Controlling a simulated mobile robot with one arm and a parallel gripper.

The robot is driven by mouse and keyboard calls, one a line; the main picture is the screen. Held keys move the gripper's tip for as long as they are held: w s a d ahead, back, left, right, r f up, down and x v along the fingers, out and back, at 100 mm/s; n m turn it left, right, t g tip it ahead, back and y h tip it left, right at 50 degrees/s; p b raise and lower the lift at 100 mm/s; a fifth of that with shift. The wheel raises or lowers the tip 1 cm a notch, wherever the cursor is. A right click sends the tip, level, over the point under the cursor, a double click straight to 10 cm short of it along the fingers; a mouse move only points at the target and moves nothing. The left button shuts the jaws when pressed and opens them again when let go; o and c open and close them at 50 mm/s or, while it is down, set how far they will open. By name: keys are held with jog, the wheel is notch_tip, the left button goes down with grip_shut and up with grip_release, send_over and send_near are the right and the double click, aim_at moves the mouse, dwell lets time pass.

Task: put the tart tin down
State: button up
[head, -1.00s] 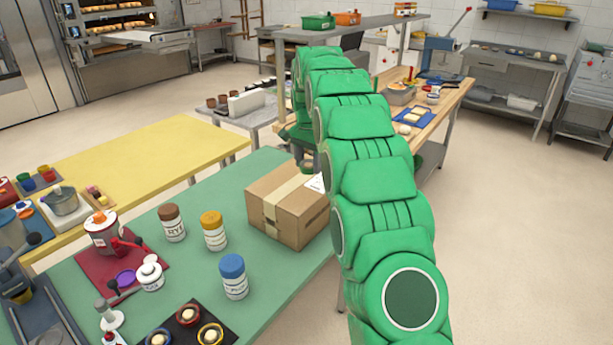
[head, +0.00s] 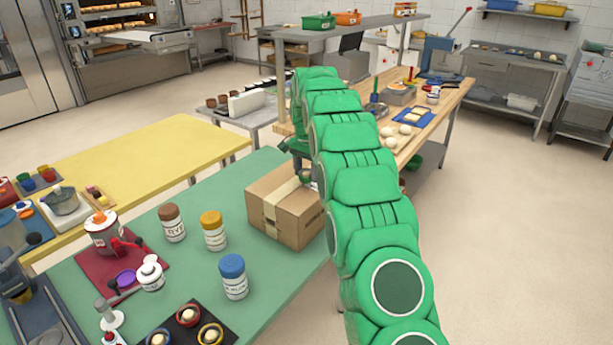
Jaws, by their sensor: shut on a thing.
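My green arm reaches from the lower right up to the middle of the head view, then bends down at its far end. My gripper (head: 303,170) hangs at the far edge of the cardboard box (head: 283,220), small and partly covered by my own arm. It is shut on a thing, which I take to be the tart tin. The tin itself cannot be made out, nor whether it touches anything. The box stands taped shut on the green table (head: 200,278).
Jars with brown (head: 172,222), yellow (head: 214,230) and blue (head: 233,276) lids stand left of the box. A dark tray (head: 215,318) with ringed dough is in front. Dough balls (head: 398,132) lie on the wooden bench (head: 448,98). The yellow table (head: 130,165) is largely clear.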

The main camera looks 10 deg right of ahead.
jog(key=shift+f, duration=0.95)
jog(key=shift+f, duration=0.1)
jog(key=o, duration=1)
jog(key=shift+o, duration=0.2)
notch_tip(320, 180, up, 12)
